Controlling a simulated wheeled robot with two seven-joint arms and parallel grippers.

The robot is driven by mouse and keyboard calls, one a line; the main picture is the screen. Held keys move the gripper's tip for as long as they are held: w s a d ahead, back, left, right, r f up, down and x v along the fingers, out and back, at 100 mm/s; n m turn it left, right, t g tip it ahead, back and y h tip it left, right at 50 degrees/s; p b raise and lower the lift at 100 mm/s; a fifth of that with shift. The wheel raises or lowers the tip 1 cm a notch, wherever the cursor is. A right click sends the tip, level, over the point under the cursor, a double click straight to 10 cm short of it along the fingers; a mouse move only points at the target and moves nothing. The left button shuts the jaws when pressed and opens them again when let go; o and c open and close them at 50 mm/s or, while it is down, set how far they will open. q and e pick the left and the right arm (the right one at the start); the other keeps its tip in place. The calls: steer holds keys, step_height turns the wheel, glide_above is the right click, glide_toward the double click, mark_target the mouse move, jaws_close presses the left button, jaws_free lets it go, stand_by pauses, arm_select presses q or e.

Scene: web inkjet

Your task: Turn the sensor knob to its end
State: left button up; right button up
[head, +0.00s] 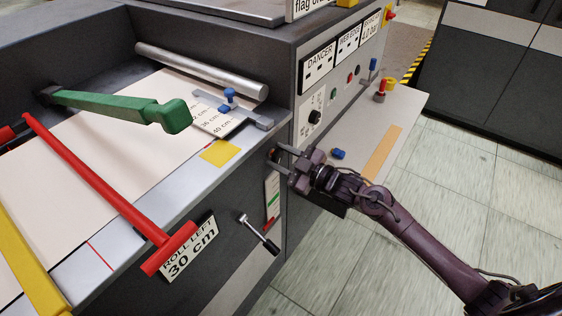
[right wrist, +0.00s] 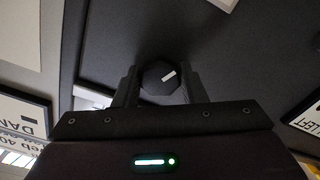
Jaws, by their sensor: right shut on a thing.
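The knob in my right gripper is black and round, with a white mark on its face; it shows clearly in the right wrist view (right wrist: 160,78). My right gripper (head: 280,161) reaches to the dark front face of the machine near its corner, and its fingers are closed on the knob from both sides. In the head view the knob (head: 275,153) is mostly hidden by the fingers. In the right wrist view the white mark points up and to the right. My left gripper is not in view.
A second black knob (head: 315,116) sits on the panel at right. A green lever (head: 120,107), a red bar (head: 100,185) and a black-tipped crank handle (head: 262,236) are nearby. A pale shelf (head: 405,115) juts out beside my right arm. The tiled floor is clear.

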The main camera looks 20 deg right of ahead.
steer(key=n+b, duration=0.2)
steer(key=n, duration=0.1)
steer(key=n+b, duration=0.1)
steer(key=n, duration=0.1)
steer(key=shift+s+f, duration=0.1)
steer(key=shift+f, duration=0.2)
stand_by(0.4)
steer(key=o, duration=0.9)
steer(key=shift+r, duration=0.1)
steer(key=shift+o, duration=0.4)
steer(key=shift+r, duration=0.1)
steer(key=b+v, duration=0.1)
steer(key=v, duration=0.6)
steer(key=shift+s+d, duration=0.3)
